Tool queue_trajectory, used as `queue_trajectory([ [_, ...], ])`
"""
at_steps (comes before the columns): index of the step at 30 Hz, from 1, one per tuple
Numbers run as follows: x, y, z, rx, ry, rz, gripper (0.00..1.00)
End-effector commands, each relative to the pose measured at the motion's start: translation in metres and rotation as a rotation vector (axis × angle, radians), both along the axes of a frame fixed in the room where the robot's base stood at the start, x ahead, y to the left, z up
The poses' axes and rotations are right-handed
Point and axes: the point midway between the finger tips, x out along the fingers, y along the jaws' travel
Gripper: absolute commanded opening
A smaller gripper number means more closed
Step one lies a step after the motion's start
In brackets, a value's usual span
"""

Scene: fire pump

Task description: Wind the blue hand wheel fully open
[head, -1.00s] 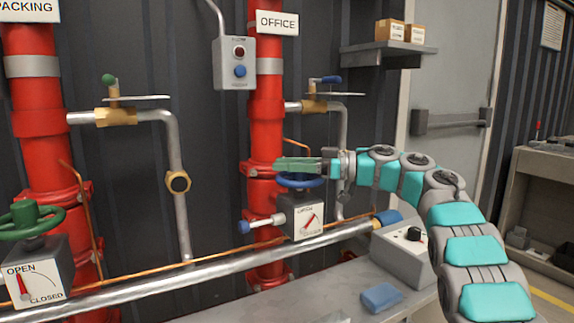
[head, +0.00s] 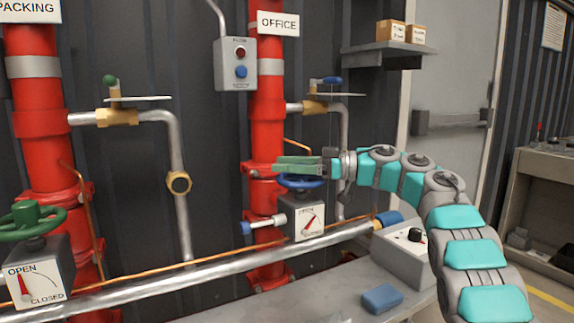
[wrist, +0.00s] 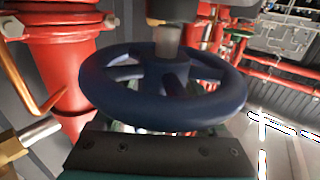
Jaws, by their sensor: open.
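The blue hand wheel (head: 301,183) sits on top of a grey gearbox (head: 302,218) on the red OFFICE riser. The gearbox has a white dial with a red pointer slanting up and right; its small lettering is hard to read. My gripper (head: 280,166) is open and empty, just above the wheel, its green fingers pointing left. In the wrist view the blue wheel (wrist: 163,108) fills the middle, with rim, spokes and hub showing. A dark finger edge (wrist: 160,153) lies along the bottom of that view, close to the rim. I cannot tell whether it touches.
A green hand wheel (head: 33,222) is on the PACKING riser at left. A silver pipe (head: 200,275) runs below. A grey box with a black knob (head: 415,236) and a blue block (head: 381,298) are on the bench. A blue-ended lever (head: 262,224) sticks out left of the gearbox.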

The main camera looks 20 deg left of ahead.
Motion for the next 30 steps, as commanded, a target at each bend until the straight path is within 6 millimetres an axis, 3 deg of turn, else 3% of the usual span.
queue_trajectory([
  [10,0.002,-0.008,-0.001,-0.001,0.0,0.0,0.76],
  [22,0.017,-0.065,-0.001,0.001,0.001,0.0,0.76],
  [30,0.02,-0.075,-0.001,0.0,0.001,0.0,0.76],
])
